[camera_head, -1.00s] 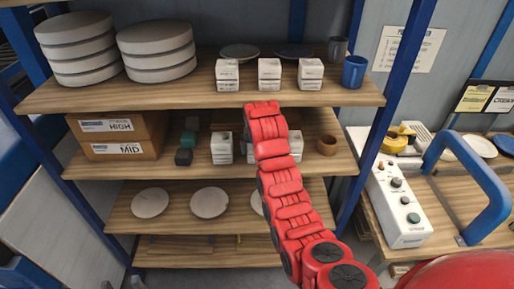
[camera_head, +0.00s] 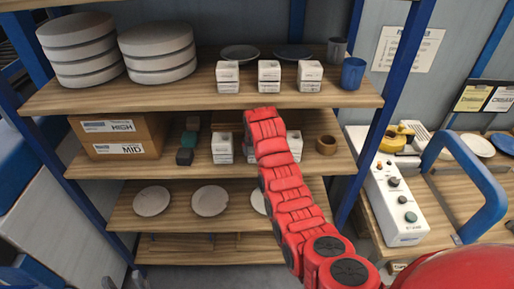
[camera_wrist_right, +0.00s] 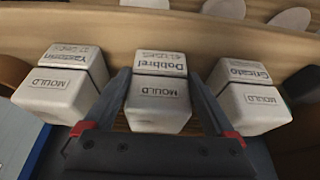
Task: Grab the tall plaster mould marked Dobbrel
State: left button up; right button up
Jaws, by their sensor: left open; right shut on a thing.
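The Dobbrel mould (camera_wrist_right: 158,90) is a white block with rounded edges in the middle of the right wrist view. Its lettering reads upside down there. My right gripper (camera_wrist_right: 163,92) has one finger along each side of it and is shut on it. In the head view my red right arm reaches to the middle shelf and hides its gripper and most of that mould. A Yaxzomin-like mould (camera_wrist_right: 65,85) stands to the left and a Gricalo-like mould (camera_wrist_right: 247,95) to the right in the wrist view. Of my left gripper (camera_head: 137,281), only a dark bit shows at the bottom edge.
Two neighbouring moulds stand close on either side of the right fingers. Three more white moulds (camera_head: 269,76) stand on the top shelf (camera_head: 190,95). Cardboard boxes (camera_head: 120,137) and a brown ring (camera_head: 326,145) share the middle shelf (camera_head: 110,170). A control box (camera_head: 397,205) stands at right.

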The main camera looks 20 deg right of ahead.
grip_shut()
jog(key=shift+f, duration=0.1)
